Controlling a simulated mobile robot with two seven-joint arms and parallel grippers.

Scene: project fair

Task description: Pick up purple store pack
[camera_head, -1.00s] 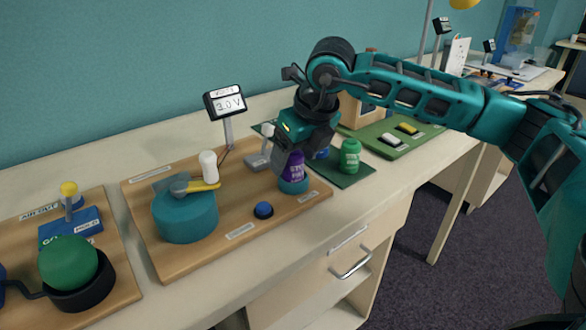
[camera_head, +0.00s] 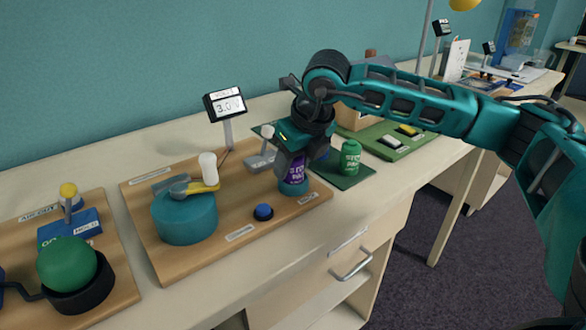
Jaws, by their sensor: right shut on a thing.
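The purple store pack (camera_head: 294,172) is a small upright cylinder with white lettering. It sits at a teal round holder (camera_head: 293,187) near the right end of a wooden board (camera_head: 235,240). My right gripper (camera_head: 291,165) comes down over the pack from above and is shut on it. The gripper hides the pack's upper part. Whether the pack is clear of the holder's bottom cannot be told. My left gripper is not in view.
A green pack (camera_head: 350,157) stands on a dark green mat (camera_head: 345,178) just right of the gripper. A voltage display (camera_head: 225,105) reads 3.0 V behind the board. A teal drum (camera_head: 185,218) and a blue button (camera_head: 263,211) are on the board. A green ball (camera_head: 67,264) sits farther left.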

